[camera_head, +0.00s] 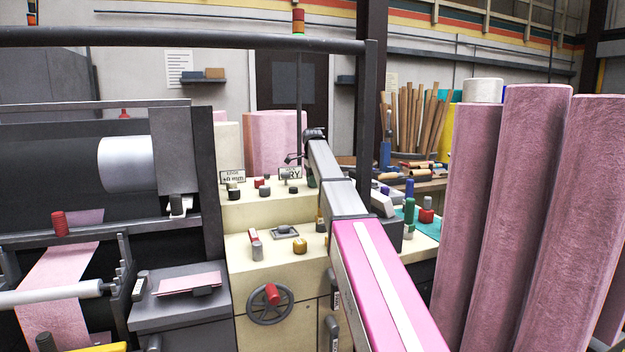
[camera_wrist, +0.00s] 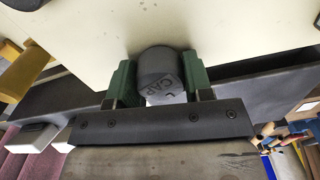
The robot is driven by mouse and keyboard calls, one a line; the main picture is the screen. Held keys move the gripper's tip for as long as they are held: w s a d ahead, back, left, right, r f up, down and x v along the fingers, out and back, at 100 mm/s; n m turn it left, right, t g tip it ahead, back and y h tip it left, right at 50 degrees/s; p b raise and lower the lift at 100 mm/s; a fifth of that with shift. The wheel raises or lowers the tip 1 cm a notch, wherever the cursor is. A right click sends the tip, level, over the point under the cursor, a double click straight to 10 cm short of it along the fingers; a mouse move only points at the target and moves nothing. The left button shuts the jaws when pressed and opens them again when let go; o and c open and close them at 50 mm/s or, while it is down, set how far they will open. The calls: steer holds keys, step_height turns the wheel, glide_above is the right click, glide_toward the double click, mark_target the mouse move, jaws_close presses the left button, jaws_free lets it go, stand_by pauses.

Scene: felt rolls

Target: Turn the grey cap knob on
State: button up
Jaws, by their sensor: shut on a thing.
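The grey cap knob (camera_wrist: 160,72) shows in the wrist view as a dark grey round knob lettered CAP, on a cream panel (camera_wrist: 230,30). The lettering reads slightly tilted. My gripper (camera_wrist: 160,80) has one green finger on each side of the knob and is shut on it. A small pale patch shows at the knob's lower edge, partly hidden by the gripper body. In the head view my arm reaches over the cream machine housing (camera_head: 250,208), and I cannot make out the held knob there.
The housing carries several small knobs, signs and a handwheel (camera_head: 270,302) with a red grip. Tall pink felt rolls (camera_head: 485,200) stand close on the right. A roller machine with a white roll (camera_head: 127,164) is at left. Wooden sticks (camera_head: 412,120) stand behind.

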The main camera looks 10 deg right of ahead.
steer(key=m, duration=0.4)
steer(key=shift+f, duration=0.15)
steer(key=shift+s, duration=0.1)
steer(key=o, duration=0.9)
steer(key=shift+o, duration=0.2)
steer(key=shift+r, duration=2.6)
